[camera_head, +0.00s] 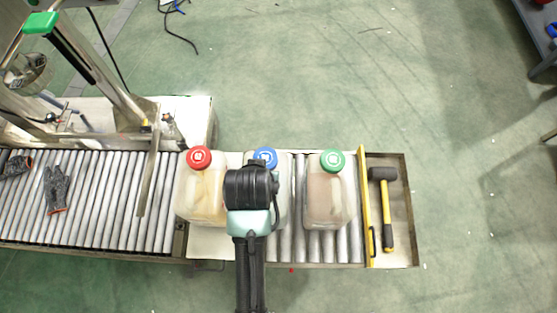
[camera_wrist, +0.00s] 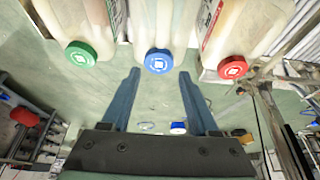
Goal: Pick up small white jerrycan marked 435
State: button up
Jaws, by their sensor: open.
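Three white jerrycans stand in a row on the roller conveyor. One has a red cap (camera_head: 200,158), the middle one a blue cap (camera_head: 265,158), the right one a green cap (camera_head: 332,160). No marking 435 is readable on any of them. My wrist hides most of the blue-capped can in the head view. In the wrist view the order is reversed: green cap (camera_wrist: 80,54), blue cap (camera_wrist: 158,61), red cap (camera_wrist: 232,68). My gripper (camera_wrist: 160,74) is open and empty, its two fingers pointing towards the blue cap, one on either side of it in the picture.
A yellow bar (camera_head: 365,205) and a black-headed mallet (camera_head: 385,205) lie at the conveyor's right end. Gloves (camera_head: 56,188) lie on the left rollers (camera_head: 110,200), near a metal frame. Green floor behind the cans is mostly clear.

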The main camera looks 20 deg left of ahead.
jog(key=x, duration=0.2)
jog(key=b+x, duration=0.1)
jog(key=x, duration=0.2)
jog(key=b+x, duration=0.1)
jog(key=x, duration=0.2)
jog(key=shift+s+f, duration=0.1)
jog(key=shift+s, duration=0.35)
jog(key=x, duration=0.1)
jog(key=b+x, duration=0.1)
jog(key=x, duration=0.3)
jog(key=shift+s+d+f, duration=0.1)
jog(key=shift+s+f, duration=0.1)
jog(key=shift+s, duration=0.1)
grip_shut()
dwell(0.4)
jog(key=shift+w+r, duration=0.1)
jog(key=shift+r, duration=0.1)
